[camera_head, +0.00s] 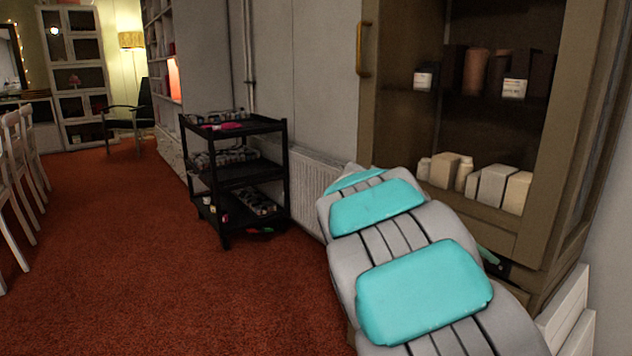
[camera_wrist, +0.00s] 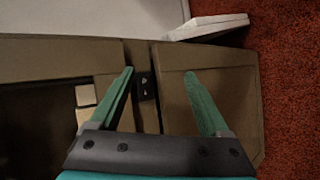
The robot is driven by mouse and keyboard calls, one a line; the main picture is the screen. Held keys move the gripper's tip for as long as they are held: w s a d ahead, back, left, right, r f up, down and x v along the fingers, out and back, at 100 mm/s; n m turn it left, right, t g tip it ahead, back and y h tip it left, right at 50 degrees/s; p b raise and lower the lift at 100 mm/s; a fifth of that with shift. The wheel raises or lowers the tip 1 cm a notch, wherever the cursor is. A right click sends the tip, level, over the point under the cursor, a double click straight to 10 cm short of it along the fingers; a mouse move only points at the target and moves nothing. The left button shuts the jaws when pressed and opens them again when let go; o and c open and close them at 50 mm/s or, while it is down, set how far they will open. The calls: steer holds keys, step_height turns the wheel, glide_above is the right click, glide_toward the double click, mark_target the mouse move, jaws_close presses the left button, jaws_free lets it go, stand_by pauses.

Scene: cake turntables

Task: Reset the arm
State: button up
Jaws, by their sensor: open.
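My gripper (camera_wrist: 161,74) is open, with two green fingers spread apart and nothing held between them. In the wrist view it points at the lower front of a brown wooden cabinet (camera_wrist: 220,90), seen turned on its side. A small dark fitting on the cabinet shows between the fingers. I cannot tell whether the fingers touch the cabinet. In the head view my grey and teal arm (camera_head: 424,292) stretches across the lower right, in front of the cabinet (camera_head: 470,215). The gripper is mostly hidden behind the arm there; a bit of green shows beside it.
A black trolley (camera_head: 252,127) with bottles stands left of my arm, by a radiator (camera_head: 307,183). White panels (camera_head: 567,312) lean at the cabinet's right. White chairs (camera_head: 12,170) line the left edge. The red carpet (camera_head: 130,260) is clear between the chairs and trolley.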

steer(key=s+a+f+m+g+y, duration=0.1)
steer(key=s+a+f+y, duration=0.15)
steer(key=s, duration=0.65)
steer(key=s+a+f+g+y, duration=0.1)
steer(key=s+f+y, duration=0.2)
steer(key=s, duration=0.6)
steer(key=s+a+f+y, duration=0.3)
steer(key=s+a, duration=0.3)
steer(key=s, duration=0.2)
steer(key=s+a+f+y, duration=0.3)
steer(key=s+a, duration=0.3)
steer(key=s, duration=0.1)
steer(key=shift+s+a+p, duration=0.35)
steer(key=shift+a, duration=0.05)
steer(key=shift+f, duration=0.1)
